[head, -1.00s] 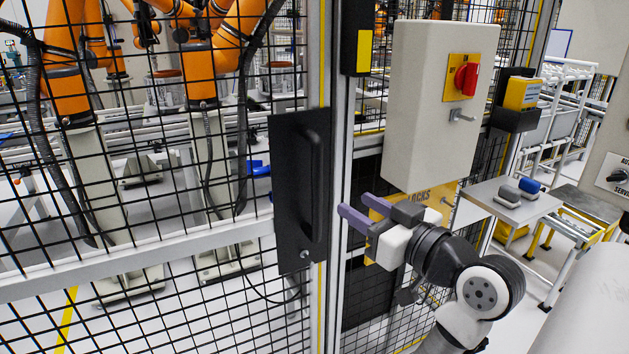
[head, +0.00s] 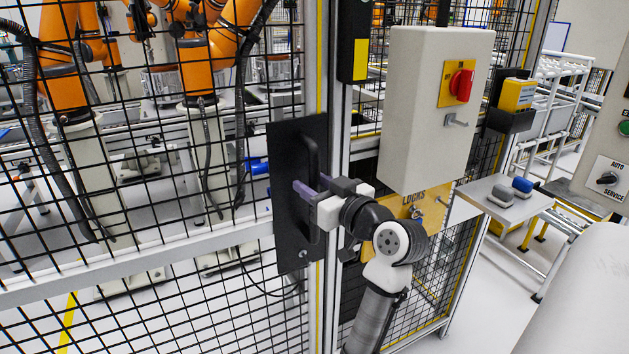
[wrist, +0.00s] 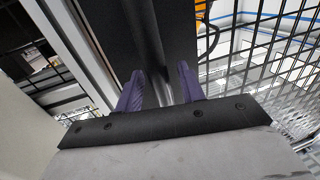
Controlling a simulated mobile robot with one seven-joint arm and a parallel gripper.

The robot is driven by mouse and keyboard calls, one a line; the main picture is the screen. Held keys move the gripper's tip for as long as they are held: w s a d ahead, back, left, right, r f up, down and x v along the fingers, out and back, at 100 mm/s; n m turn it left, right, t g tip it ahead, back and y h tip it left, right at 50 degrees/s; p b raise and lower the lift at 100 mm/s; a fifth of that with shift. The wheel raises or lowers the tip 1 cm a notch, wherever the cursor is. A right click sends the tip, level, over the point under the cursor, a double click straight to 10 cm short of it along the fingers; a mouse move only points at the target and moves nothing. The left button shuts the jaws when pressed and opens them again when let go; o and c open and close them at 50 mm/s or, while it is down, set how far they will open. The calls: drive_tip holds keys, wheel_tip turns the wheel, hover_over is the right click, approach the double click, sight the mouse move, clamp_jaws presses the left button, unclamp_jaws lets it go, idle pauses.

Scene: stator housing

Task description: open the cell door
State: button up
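The cell door is a black mesh panel in a grey frame, and it stands closed against the post in the head view. A black plate (head: 286,235) on its right edge carries a black vertical bar handle (head: 314,160). My gripper (head: 314,186) is at the handle's middle, with one purple finger on each side of the bar. In the wrist view, the fingers of my gripper (wrist: 160,90) are apart, with the dark handle bar (wrist: 150,40) running between them. The fingers look open, with gaps beside the bar; whether either finger touches it is unclear.
A grey control box (head: 430,110) with a red switch (head: 461,85) is mounted right of the door, above my arm. A yellow locks board (head: 425,208) hangs below it. A small table (head: 495,205) stands further right. Orange robots (head: 225,45) are behind the mesh.

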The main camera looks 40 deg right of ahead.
drive_tip(key=shift+w, duration=0.1)
clamp_jaws()
idle(0.5)
